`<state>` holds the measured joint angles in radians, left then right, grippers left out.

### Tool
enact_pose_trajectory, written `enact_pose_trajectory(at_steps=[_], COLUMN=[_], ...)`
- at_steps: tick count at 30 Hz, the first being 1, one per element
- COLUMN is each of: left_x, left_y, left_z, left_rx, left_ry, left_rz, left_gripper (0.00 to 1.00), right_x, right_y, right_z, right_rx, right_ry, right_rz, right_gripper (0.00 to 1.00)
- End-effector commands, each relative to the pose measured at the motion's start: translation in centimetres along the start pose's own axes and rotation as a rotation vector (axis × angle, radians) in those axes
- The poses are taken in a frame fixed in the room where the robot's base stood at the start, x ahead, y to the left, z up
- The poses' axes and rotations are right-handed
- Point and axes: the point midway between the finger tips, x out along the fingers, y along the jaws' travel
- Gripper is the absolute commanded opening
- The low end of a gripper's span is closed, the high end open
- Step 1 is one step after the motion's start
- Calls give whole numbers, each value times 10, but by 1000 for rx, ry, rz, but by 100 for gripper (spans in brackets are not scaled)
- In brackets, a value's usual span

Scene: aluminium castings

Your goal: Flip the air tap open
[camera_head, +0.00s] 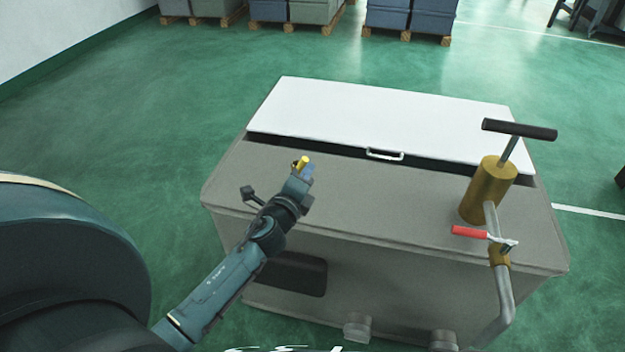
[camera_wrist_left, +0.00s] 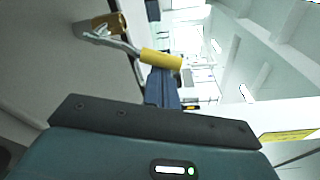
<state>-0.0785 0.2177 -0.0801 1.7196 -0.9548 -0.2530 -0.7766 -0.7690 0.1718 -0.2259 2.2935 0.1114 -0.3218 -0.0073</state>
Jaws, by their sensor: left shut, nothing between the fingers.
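A small tap with a yellow lever handle (camera_head: 303,162) stands on the left part of the grey cabinet top. In the left wrist view its brass body (camera_wrist_left: 112,24) sits on the grey surface, and a metal stem leads to the yellow handle (camera_wrist_left: 160,59). My left gripper (camera_head: 305,172) is right at the handle and is shut with nothing between its fingers. In the left wrist view the blue fingers (camera_wrist_left: 161,88) lie just below the handle's end; I cannot tell whether they touch it. The gripper hides part of the tap in the head view. My right gripper is out of view.
The grey cabinet (camera_head: 390,205) has a white lid (camera_head: 390,120) with a handle (camera_head: 385,154). At right stand a brass hand pump (camera_head: 489,190) with a black T-handle and a pipe valve with a red lever (camera_head: 470,232). Pallets of bins are far behind.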

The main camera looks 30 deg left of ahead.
Motion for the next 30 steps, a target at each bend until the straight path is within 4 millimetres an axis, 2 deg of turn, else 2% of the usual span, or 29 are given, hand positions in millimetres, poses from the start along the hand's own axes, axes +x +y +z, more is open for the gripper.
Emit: enact_pose_trajectory(at_steps=[6,15,30], left_x=[-2,-4,-5], left_y=[-2,-2,-1], left_z=[14,28,33], left_rx=[-180,-350,-422], left_ry=[-2,-1,0], left_rz=[-25,-49,-59], left_gripper=[0,0,0], right_x=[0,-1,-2], right_y=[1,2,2], right_z=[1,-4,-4], right_rx=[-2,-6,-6], right_ry=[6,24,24], right_rz=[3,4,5], right_gripper=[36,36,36])
